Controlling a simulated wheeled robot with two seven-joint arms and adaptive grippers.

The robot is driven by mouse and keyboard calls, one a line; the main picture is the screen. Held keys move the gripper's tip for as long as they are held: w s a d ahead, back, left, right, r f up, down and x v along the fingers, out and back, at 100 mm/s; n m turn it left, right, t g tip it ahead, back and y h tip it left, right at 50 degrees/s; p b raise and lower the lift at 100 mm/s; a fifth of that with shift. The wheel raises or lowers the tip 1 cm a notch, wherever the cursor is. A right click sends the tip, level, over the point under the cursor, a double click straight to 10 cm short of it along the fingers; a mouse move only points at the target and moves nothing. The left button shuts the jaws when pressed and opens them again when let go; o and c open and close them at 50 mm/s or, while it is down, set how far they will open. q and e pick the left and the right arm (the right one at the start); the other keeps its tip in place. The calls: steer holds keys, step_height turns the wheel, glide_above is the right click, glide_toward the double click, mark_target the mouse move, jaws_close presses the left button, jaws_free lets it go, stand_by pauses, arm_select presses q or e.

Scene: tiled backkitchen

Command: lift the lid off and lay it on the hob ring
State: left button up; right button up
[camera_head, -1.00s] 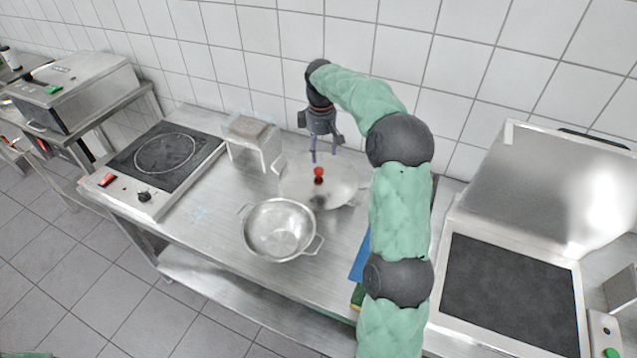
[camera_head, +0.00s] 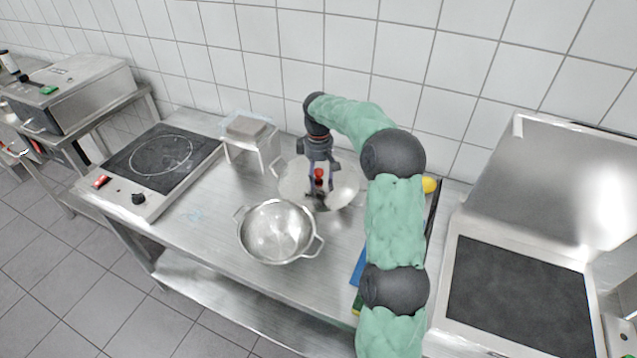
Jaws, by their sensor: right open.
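The lid (camera_head: 343,187) is a shiny round metal disc with a red knob (camera_head: 319,174). It lies on a pan behind the colander, most of which it hides. My right gripper (camera_head: 318,185) points down over the lid with its fingers around the height of the red knob. It is open; I cannot tell whether a finger touches the knob. The hob ring (camera_head: 162,155) is a thin pale circle on the black hob at the left, and it is bare. My left gripper is not in view.
A metal colander (camera_head: 277,232) with two handles stands in front of the lid. A small metal stand (camera_head: 250,147) holds a box between hob and lid. A blue item (camera_head: 358,268) and a yellow item (camera_head: 429,184) lie by my right arm. A griddle (camera_head: 520,290) stands right.

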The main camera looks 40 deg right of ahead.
steer(key=shift+r, duration=0.1)
jaws_close()
